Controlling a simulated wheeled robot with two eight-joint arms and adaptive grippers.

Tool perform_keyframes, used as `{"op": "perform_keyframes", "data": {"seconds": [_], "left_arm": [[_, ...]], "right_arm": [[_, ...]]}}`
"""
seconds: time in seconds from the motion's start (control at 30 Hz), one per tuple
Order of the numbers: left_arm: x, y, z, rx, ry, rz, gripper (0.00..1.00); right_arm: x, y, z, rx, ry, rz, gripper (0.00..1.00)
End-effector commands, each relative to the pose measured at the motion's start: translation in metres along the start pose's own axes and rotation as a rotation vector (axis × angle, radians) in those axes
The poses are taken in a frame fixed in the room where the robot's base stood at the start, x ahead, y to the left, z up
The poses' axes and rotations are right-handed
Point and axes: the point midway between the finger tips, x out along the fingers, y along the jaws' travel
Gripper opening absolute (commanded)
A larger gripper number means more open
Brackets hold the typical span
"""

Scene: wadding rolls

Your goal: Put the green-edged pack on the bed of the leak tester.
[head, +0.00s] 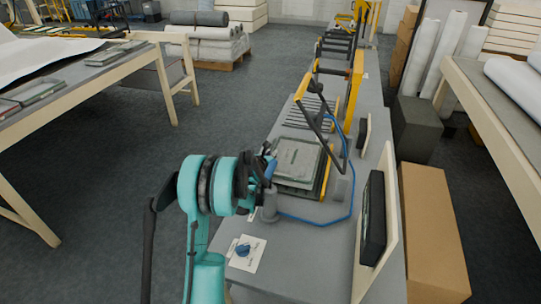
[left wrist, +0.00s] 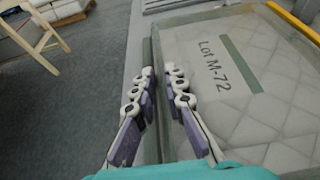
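The green-edged pack (head: 297,156) is a flat, clear pack with quilted wadding inside. It lies flat over the bed of the leak tester (head: 324,186), and I cannot tell whether it rests fully on it. In the left wrist view the pack (left wrist: 275,112) shows the print "Lot M-72" and a green strip. My left gripper (head: 268,160) is at the pack's left edge. In the left wrist view the fingers of my left gripper (left wrist: 160,88) are close together on either side of that edge and look shut on it. My right gripper is out of view.
The tester's raised lid frame (head: 318,120) has yellow and black bars. A blue hose (head: 318,222) loops around its front. A card (head: 243,254) lies at the bench's near end, and a dark screen (head: 374,220) stands at right. More packs (head: 38,88) lie on the left table.

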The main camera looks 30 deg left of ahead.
Motion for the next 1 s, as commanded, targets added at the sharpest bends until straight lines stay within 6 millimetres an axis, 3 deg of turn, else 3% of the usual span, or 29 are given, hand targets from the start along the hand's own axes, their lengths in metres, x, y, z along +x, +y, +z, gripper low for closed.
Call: {"op": "perform_keyframes", "data": {"seconds": [0.43, 0.57, 0.8, 1.0], "left_arm": [[-0.004, 0.000, 0.004, 0.000, 0.000, 0.000, 0.30], [-0.025, 0.000, 0.005, -0.002, 0.000, 0.001, 0.30], [-0.079, 0.000, 0.005, 0.000, 0.001, 0.001, 0.30], [-0.111, 0.001, 0.004, 0.000, 0.000, 0.001, 0.30]], "right_arm": [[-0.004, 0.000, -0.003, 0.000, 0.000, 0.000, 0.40], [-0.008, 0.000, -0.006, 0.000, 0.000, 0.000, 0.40], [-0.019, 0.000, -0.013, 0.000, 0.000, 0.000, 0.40], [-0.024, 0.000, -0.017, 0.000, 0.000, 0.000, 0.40]]}}
